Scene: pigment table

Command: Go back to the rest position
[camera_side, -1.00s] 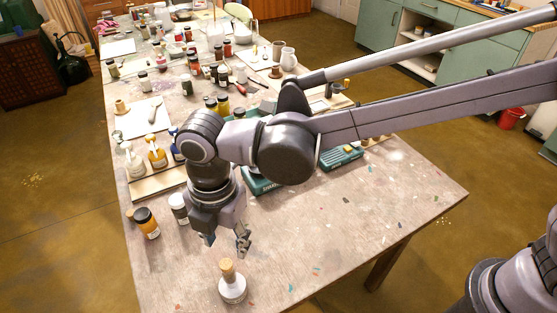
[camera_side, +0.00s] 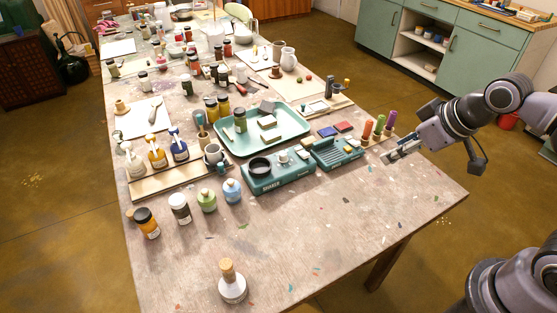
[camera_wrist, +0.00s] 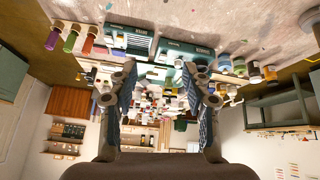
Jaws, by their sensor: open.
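My gripper (camera_side: 404,150) is at the right edge of the table in the side view, raised beside the coloured cylinders and pointing left over the tabletop. In the wrist view my gripper (camera_wrist: 160,95) shows its two fingers wide apart with nothing between them. A white flask with a cork stopper (camera_side: 232,284) stands upright alone at the near end of the table (camera_side: 330,225), well apart from my gripper.
A teal scale-like device (camera_side: 277,178) and a teal ridged unit (camera_side: 337,154) stand mid-table. Coloured cylinders (camera_side: 379,126) stand close to my gripper. Bottles (camera_side: 207,200) line the left side. The near right tabletop is clear.

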